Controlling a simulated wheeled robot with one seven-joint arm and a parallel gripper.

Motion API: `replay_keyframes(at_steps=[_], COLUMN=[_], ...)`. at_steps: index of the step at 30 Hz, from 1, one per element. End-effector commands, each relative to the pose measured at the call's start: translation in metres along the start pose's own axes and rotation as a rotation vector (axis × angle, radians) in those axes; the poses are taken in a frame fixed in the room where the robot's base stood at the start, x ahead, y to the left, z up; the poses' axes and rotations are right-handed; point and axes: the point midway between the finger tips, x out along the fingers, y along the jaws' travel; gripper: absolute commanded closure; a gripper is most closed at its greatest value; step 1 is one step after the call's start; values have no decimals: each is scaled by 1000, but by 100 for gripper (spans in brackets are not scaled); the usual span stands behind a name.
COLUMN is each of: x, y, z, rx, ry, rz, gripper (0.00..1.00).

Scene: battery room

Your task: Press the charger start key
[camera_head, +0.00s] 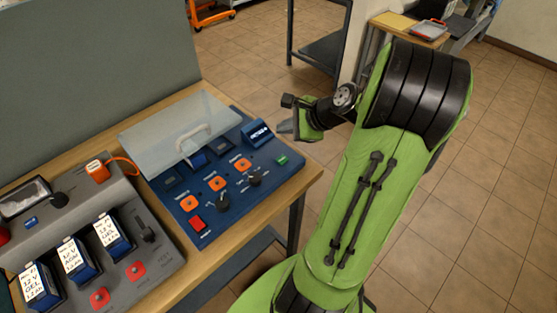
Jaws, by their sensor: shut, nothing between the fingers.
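A blue charger panel (262,196) sits on the wooden bench. A green key (282,160) is near its right edge and a red key (198,223) near its front-left corner; their lettering is too small to read. Several orange sockets and two black knobs lie between them. A clear lid (150,136) with a pale handle (190,138) overlies the back-left of the panel; I cannot tell how far it is raised. Both keys show clear of it. My gripper (285,129) is shut and empty, beyond the panel's right edge and apart from both keys.
A grey battery tester (165,262) with several labelled batteries stands left of the panel, joined by an orange cable (124,160). A grey partition (90,75) rises behind the bench. Open tiled floor (480,200) lies to the right, with a dark shelf (325,50) behind.

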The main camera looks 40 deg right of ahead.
Motion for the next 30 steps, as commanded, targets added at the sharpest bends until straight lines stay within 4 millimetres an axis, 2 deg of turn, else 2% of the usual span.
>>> replay_keyframes(at_steps=[8, 24, 30], x=[12, 59, 62], y=[9, 43, 46], z=[-9, -42, -45], rx=[-2, -2, -3], ry=[2, 1, 1], rz=[1, 3, 2], gripper=[100, 100, 100])
